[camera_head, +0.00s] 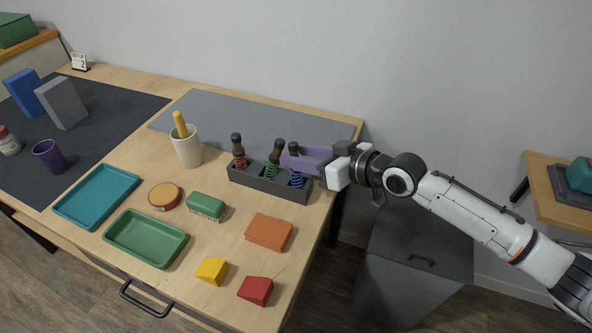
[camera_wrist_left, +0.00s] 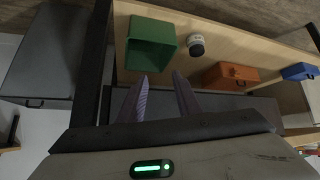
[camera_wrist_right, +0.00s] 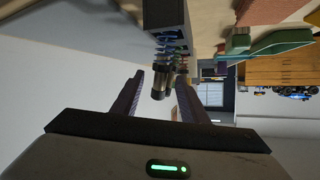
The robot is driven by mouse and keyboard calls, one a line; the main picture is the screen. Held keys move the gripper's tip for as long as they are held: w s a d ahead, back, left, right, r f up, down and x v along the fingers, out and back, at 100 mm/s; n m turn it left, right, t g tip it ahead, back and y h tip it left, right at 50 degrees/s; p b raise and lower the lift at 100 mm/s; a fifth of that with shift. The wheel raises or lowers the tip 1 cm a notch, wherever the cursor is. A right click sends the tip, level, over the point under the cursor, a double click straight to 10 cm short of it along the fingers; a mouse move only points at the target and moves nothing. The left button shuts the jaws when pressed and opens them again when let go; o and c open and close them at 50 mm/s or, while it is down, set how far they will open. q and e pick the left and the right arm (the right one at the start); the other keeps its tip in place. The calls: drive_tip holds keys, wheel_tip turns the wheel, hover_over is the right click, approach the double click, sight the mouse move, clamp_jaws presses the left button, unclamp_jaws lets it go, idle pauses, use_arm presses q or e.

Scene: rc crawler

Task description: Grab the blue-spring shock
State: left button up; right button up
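The blue-spring shock (camera_head: 297,181) stands upright in the right end of a dark grey rack (camera_head: 270,187). Its dark top rises between the fingers of my right gripper (camera_head: 287,159). In the right wrist view the right gripper (camera_wrist_right: 159,77) is open, its two fingers either side of the shock's dark cap, with gaps showing. The blue spring (camera_wrist_right: 170,42) shows there beyond the cap. A green-spring shock (camera_head: 272,170) and a red-spring shock (camera_head: 239,160) stand in the same rack to the left. My left gripper (camera_wrist_left: 160,80) is open and empty in its wrist view, and out of the head view.
Left of the rack is a cream cup (camera_head: 187,152) with a yellow-handled tool. In front lie a green block (camera_head: 206,206), an orange block (camera_head: 268,232), a round tin (camera_head: 165,196) and a green tray (camera_head: 146,238). The grey mat (camera_head: 230,115) behind the rack is clear.

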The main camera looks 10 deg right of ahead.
drive_tip(key=c, duration=1)
clamp_jaws()
drive_tip(key=shift+r, duration=0.1)
